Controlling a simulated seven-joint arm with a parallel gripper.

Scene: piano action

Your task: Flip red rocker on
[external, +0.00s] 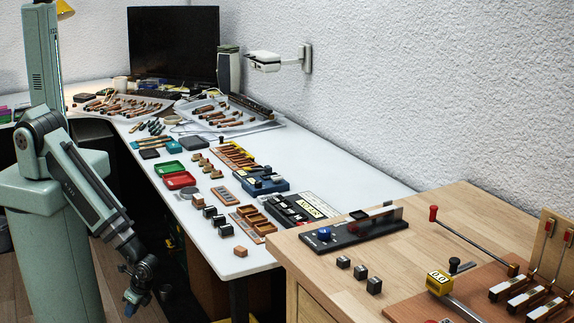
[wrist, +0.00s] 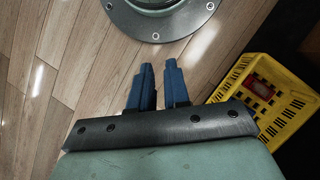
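My gripper (external: 134,303) hangs low at the left in the external view, beside the white table and below its top. In the wrist view its two blue fingers (wrist: 159,72) stand a little apart with nothing between them. I cannot make out a red rocker for certain in either view. A black panel with white labels (external: 298,208) lies on the white table near its right edge. A blue box with dark knobs (external: 262,182) lies just behind it. A dark panel with a blue knob (external: 345,232) lies on the wooden table. My gripper is far from all of these.
The white table (external: 330,165) holds red (external: 180,180) and green trays, small blocks and tools. The wooden table (external: 420,235) holds a red-knobbed lever (external: 433,213) and piano-key parts. A yellow crate (wrist: 262,95) stands on the floor right of my fingers.

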